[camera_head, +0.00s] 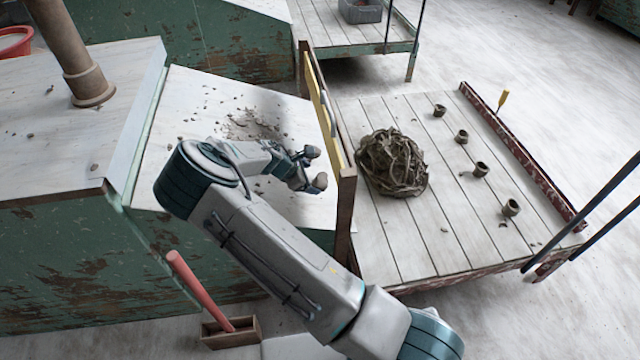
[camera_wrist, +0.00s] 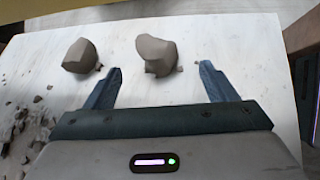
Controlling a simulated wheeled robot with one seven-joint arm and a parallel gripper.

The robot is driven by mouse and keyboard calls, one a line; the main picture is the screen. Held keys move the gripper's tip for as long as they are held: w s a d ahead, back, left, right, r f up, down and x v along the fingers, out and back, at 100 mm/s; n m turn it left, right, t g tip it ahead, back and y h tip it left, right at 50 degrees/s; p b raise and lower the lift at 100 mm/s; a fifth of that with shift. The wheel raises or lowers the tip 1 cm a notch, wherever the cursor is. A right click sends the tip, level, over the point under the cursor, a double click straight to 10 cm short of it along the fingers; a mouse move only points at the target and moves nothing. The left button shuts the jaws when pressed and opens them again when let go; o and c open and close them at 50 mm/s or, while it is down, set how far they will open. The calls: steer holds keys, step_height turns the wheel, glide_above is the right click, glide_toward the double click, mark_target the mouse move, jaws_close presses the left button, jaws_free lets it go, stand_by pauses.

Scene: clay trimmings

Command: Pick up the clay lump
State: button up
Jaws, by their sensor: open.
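Two grey-brown clay lumps lie on the white board. In the wrist view one lump (camera_wrist: 80,56) is at the upper left, just beyond and outside my left finger. The other lump (camera_wrist: 156,54) is ahead, in line with the gap between my fingers. In the head view the lumps show as an upper lump (camera_head: 311,152) and a lower lump (camera_head: 319,182) at the end of my arm. My gripper (camera_wrist: 158,76) is open and empty, with its fingertips short of the lumps. My gripper (camera_head: 302,171) is partly hidden by my wrist in the head view.
A wooden rail with a yellow strip (camera_head: 325,110) edges the board on the right. Crumbs (camera_head: 250,127) litter the board's middle. A post (camera_head: 72,50) stands at left.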

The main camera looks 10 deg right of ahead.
mark_target(317, 180)
steer(key=b+x, duration=0.1)
steer(key=x, duration=0.5)
steer(key=shift+w+a, duration=0.1)
steer(key=shift+w, duration=0.05)
steer(key=c, duration=1.2)
